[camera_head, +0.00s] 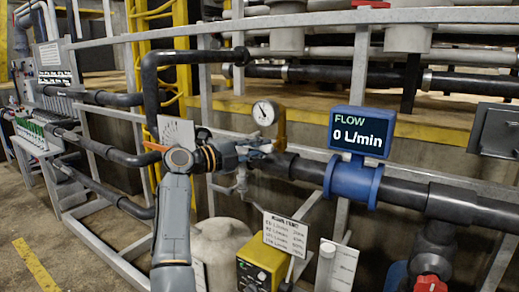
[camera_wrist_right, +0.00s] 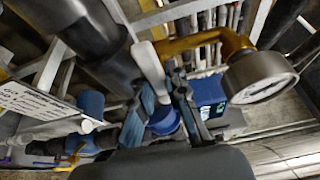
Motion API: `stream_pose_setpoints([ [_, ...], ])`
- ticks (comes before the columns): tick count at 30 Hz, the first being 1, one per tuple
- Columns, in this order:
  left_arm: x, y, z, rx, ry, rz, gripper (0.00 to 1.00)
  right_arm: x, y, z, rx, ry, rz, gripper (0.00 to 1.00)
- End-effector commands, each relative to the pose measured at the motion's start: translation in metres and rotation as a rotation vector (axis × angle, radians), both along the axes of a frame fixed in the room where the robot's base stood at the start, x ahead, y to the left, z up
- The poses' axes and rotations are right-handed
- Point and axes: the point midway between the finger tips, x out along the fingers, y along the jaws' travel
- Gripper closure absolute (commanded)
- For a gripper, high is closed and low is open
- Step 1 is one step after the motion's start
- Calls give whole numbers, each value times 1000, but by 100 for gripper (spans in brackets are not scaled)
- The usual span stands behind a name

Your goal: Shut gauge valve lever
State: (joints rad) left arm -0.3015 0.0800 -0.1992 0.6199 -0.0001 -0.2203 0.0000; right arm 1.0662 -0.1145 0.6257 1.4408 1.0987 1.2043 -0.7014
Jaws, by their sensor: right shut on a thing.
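The pressure gauge (camera_head: 264,112) with a white dial stands on a brass-coloured elbow above the black pipe. In the right wrist view the gauge (camera_wrist_right: 262,76) is at the right, seen obliquely. The gauge valve lever (camera_wrist_right: 150,68) is a pale grey bar running down between the fingers of my right gripper (camera_wrist_right: 166,98). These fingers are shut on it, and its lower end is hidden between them. In the head view my right gripper (camera_head: 262,147) is just below the gauge; the lever cannot be made out there. My left gripper is not in view.
A blue flow meter (camera_head: 353,180) reading 0 L/min sits on the black pipe to the right. A printed sign (camera_head: 285,232) and a yellow box (camera_head: 262,264) are below. A red valve handle (camera_head: 430,284) is at the lower right. Grey railings surround the pipes.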

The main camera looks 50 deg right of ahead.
Motion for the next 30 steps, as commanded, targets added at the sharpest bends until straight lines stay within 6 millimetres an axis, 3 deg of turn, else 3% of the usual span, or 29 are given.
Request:
stream_pose_setpoints([
  [8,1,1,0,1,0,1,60,0,0,0,1,-4,0,100],
  [9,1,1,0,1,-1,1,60,0,0,0,1,-4,0,77],
  [12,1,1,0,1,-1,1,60,0,0,0,1,-4,0,61],
  [23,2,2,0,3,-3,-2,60,2,5,0,1,-1,1,61],
  [30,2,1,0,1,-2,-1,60,16,45,0,2,-1,4,61],
])
